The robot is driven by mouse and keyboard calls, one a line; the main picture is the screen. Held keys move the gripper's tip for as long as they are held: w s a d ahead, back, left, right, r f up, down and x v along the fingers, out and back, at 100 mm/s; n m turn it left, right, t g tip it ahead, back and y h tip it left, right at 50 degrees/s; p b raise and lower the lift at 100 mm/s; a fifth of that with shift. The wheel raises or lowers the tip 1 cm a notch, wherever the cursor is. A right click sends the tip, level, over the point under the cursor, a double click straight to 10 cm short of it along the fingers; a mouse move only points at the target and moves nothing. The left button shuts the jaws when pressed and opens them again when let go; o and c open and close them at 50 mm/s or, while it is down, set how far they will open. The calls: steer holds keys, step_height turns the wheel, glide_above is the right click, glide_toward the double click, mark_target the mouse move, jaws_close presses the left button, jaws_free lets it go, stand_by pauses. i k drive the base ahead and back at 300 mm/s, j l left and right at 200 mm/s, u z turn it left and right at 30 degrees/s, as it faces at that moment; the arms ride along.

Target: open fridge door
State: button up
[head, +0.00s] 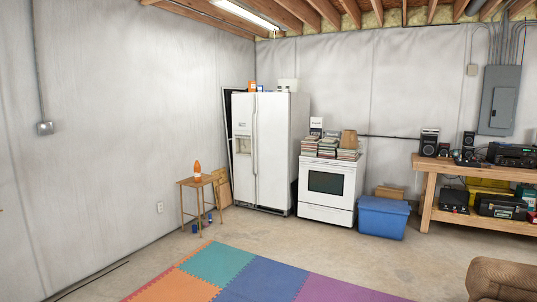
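A white two-door fridge (275,152) stands against the far wall, left of the middle of the head view. Its left door (243,170) has a water dispenser (243,145), and its right door (273,160) is wider. Long vertical handles (255,140) run side by side where the doors meet. Both doors look shut. My gripper is not in view, and no part of my arm shows.
A wooden stool (199,185) with an orange object stands left of the fridge. A white stove (328,185) with stacked items and a blue bin (383,217) stand to the right, then a wooden workbench (470,172). A colored foam mat (260,277) and a brown armchair (503,279) lie nearer; bare floor fronts the fridge.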

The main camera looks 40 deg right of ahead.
mark_target(273, 110)
steer(key=i+l+z, duration=0.4)
steer(key=i+z, duration=0.15)
steer(key=i, duration=0.2)
steer(key=i+l+z, duration=0.1)
steer(key=i+z, duration=0.35)
steer(key=i, duration=4.25)
